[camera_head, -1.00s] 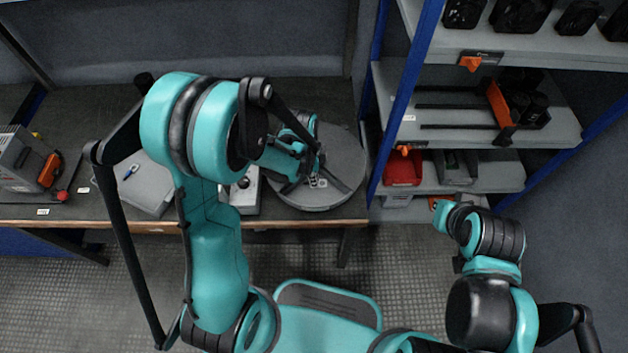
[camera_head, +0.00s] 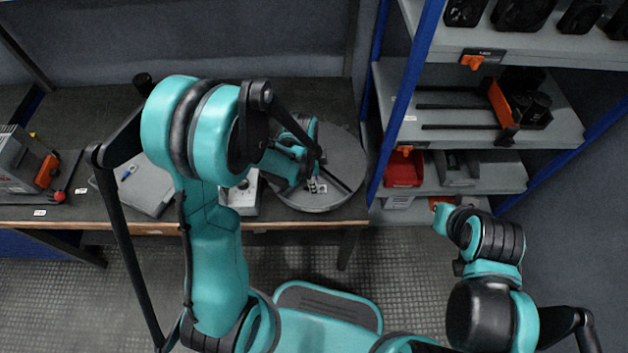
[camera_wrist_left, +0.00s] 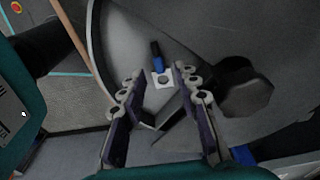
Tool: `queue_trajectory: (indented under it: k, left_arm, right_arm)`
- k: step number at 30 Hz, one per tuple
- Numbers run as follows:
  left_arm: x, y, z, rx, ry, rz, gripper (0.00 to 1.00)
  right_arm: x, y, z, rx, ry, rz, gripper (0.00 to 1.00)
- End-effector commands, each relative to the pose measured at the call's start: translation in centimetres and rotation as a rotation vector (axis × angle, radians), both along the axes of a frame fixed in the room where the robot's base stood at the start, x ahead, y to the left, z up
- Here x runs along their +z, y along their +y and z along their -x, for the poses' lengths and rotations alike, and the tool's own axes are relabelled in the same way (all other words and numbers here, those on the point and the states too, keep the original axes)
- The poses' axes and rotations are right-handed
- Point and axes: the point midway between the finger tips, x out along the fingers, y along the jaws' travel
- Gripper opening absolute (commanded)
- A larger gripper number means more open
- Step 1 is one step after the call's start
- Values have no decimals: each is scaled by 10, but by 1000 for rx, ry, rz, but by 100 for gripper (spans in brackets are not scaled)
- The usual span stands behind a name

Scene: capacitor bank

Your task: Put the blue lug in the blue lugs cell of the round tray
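The round tray (camera_head: 345,150) is a grey disc at the right end of the bench, with dark divider walls. The blue lug (camera_wrist_left: 158,64), with a blue sleeve, a dark end and a pale holed plate, lies on the tray's grey surface in the left wrist view. My left gripper (camera_wrist_left: 158,75) is open, its two fingers apart on either side of the lug's plate; I see no clear contact. In the head view my left gripper (camera_head: 313,172) is over the tray and hides part of it. My right gripper (camera_head: 444,215) is near the shelf, its fingers unclear.
A grey box (camera_head: 150,190) with a small blue item on it lies left of my left arm. A device with an orange part (camera_head: 47,170) stands at the far left. A red bin (camera_head: 403,170) sits on the right shelf. A dark knob-like part (camera_wrist_left: 246,97) is beside the lug.

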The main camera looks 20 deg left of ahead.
Motion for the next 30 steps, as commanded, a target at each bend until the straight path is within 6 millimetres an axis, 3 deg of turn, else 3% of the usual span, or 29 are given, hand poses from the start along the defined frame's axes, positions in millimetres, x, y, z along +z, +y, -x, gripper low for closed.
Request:
queue_trajectory:
  k: [6, 11, 21, 30]
  left_arm:
    - [2, 0, 0, 0, 0, 0, 31]
    - [17, 0, 0, 0, 0, 0, 31]
    - [94, 9, 3, 1, 0, 0, 31]
    - [130, 14, 5, 4, -1, 0, 31]
  right_arm:
    - [2, 0, 0, 0, 0, 0, 0]
    - [17, 0, 0, 0, 0, 0, 0]
    - [48, 0, 0, 0, 0, 0, 0]
    - [59, 0, 0, 0, 0, 0, 0]
